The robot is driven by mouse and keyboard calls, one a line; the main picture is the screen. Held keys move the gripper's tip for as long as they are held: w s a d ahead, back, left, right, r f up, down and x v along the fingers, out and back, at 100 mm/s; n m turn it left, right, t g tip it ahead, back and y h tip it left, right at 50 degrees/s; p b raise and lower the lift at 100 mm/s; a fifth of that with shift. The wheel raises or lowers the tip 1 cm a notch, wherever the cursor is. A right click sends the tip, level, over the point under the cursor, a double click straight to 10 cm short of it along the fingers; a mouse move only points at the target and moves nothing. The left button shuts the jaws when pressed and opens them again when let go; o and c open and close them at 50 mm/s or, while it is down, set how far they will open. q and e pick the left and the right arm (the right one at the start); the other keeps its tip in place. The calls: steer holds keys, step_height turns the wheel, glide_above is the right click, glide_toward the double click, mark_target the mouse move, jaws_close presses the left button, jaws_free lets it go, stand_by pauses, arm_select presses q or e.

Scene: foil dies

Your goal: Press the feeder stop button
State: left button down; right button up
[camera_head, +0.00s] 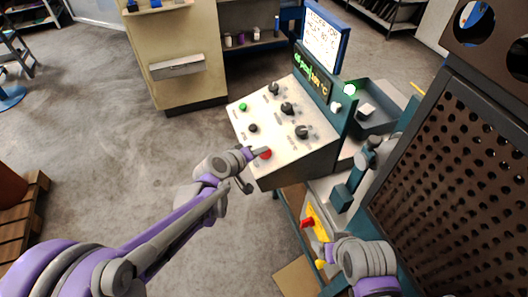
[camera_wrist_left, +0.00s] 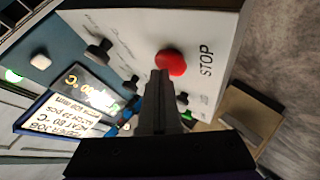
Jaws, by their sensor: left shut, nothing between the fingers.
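The red stop button (camera_head: 265,153) is a round cap at the lower front edge of the sloped white control panel (camera_head: 290,150). In the left wrist view, the red button (camera_wrist_left: 171,62) sits beside the printed word STOP. My left gripper (camera_head: 250,154) is shut and empty, its tips right by the button. In the left wrist view the fingertips (camera_wrist_left: 160,74) overlap the button's lower edge; I cannot tell whether they touch it. My right arm shows at the lower right, by the machine; its fingers are not clear.
The panel also bears a green button (camera_head: 243,107), a black button (camera_head: 253,128) and several dark knobs. A lit display and a framed sign (camera_head: 322,45) stand behind. A perforated dark guard (camera_head: 450,180) is at right. A yellow part with a red knob (camera_head: 307,223) sits below the panel.

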arm_select(q)
steer(key=shift+f, duration=0.15)
arm_select(e)
steer(key=shift+f, duration=0.15)
stand_by(0.4)
arm_select(q)
steer(key=shift+a+r+p, duration=0.25)
steer(key=shift+r+p, duration=0.3)
steer(key=shift+r, duration=0.4)
arm_select(e)
steer(key=shift+w+r, duration=0.15)
steer(key=shift+r, duration=0.6)
arm_select(q)
steer(key=r+p, duration=0.1)
steer(key=a+r+p, duration=0.1)
steer(key=r, duration=0.1)
steer(key=r+p, duration=0.1)
steer(key=shift+s+a+r, duration=0.25)
steer(key=shift+r, duration=0.1)
arm_select(e)
steer(key=r, duration=0.2)
steer(key=w+r, duration=0.1)
steer(key=shift+w+r, duration=0.1)
steer(key=shift+r, duration=0.25)
